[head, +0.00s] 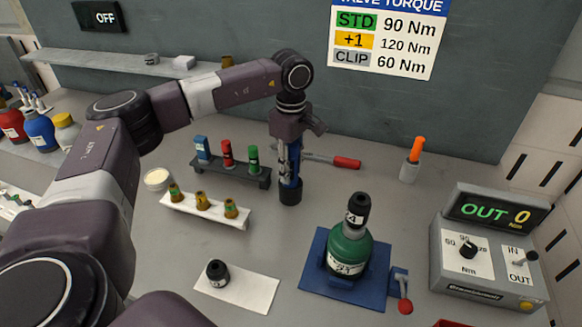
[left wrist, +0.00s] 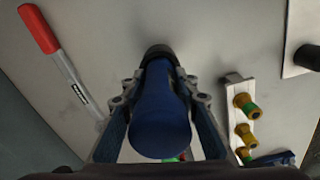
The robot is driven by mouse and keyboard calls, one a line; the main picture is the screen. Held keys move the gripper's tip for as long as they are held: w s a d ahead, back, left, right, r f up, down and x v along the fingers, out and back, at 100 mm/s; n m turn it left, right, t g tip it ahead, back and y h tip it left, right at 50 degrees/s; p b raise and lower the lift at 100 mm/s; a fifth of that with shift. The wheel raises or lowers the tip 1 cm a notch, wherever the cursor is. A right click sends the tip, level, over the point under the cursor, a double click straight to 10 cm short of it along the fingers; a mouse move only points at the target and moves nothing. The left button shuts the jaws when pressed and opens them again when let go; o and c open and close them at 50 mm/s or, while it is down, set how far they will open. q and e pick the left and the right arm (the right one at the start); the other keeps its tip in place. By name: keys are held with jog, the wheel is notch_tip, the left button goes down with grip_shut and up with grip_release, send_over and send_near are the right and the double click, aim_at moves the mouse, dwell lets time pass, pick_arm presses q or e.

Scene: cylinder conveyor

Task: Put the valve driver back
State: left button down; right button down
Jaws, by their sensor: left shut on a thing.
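My left gripper (head: 287,150) is upright over the middle of the bench and shut on the valve driver (head: 289,170). The driver has a blue body and stands vertical, with a black lower end (head: 290,193) at or just above the bench. I cannot tell whether this black part belongs to the driver or is a holder around it. In the left wrist view the blue body (left wrist: 160,115) sits between the two fingers, with the black part (left wrist: 160,53) beyond it. My right gripper is out of view.
A dark rack (head: 233,172) with blue, red and green items stands left, a white tray (head: 205,210) before it. A red-handled wrench (head: 345,162) lies behind. A green cylinder (head: 348,250) on a blue base and a display box (head: 490,250) stand right.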

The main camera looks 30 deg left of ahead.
aim_at(291, 154)
pick_arm(q)
jog(key=shift+f+b, duration=0.4)
jog(key=shift+f, duration=0.25)
jog(key=c, duration=1.4)
grip_release()
jog(key=shift+c, duration=0.2)
jog(key=shift+f, duration=0.1)
jog(key=shift+r+p, duration=2.1)
jog(key=shift+r, duration=1)
